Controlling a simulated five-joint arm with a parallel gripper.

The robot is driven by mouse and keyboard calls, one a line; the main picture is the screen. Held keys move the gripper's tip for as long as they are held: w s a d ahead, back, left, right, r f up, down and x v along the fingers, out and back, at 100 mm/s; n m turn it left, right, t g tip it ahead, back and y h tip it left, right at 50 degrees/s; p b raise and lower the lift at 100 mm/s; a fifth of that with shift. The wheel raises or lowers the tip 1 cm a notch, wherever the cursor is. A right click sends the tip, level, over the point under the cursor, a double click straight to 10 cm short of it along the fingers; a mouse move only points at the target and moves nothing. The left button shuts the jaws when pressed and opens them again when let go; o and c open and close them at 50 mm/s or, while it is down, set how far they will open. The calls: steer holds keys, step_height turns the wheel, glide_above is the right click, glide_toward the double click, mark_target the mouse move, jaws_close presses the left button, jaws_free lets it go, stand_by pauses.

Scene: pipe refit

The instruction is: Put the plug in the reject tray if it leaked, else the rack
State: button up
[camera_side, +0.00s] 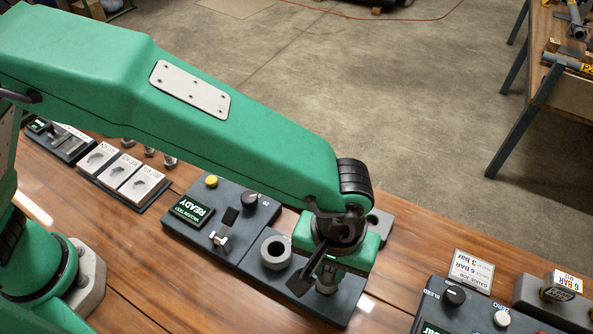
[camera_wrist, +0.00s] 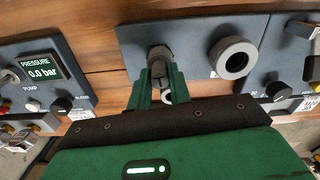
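My gripper (camera_side: 327,272) is low over the right part of a dark grey plate (camera_side: 245,266). In the wrist view its two green fingers (camera_wrist: 159,76) stand on either side of a grey metal piece with a hex-like head (camera_wrist: 160,52), which may be the plug. I cannot tell whether the fingers touch it. The gripper's body hides most of this spot in the side view. A thick grey ring (camera_side: 275,252) is on the plate beside the gripper; it also shows in the wrist view (camera_wrist: 233,57). I cannot identify a reject tray or a rack.
A panel reading "VACUUM TEST READY" (camera_side: 190,211) adjoins the plate, with a yellow button (camera_side: 211,181) and a small metal fitting (camera_side: 221,238). Light blocks with hex recesses (camera_side: 142,184) lie further left. A gauge card (camera_side: 471,268) stands right.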

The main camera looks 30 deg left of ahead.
mark_target(330, 268)
jaws_close()
steer(key=shift+r, duration=0.25)
steer(key=shift+r, duration=0.7)
steer(key=shift+r, duration=0.65)
steer(key=shift+r, duration=1.2)
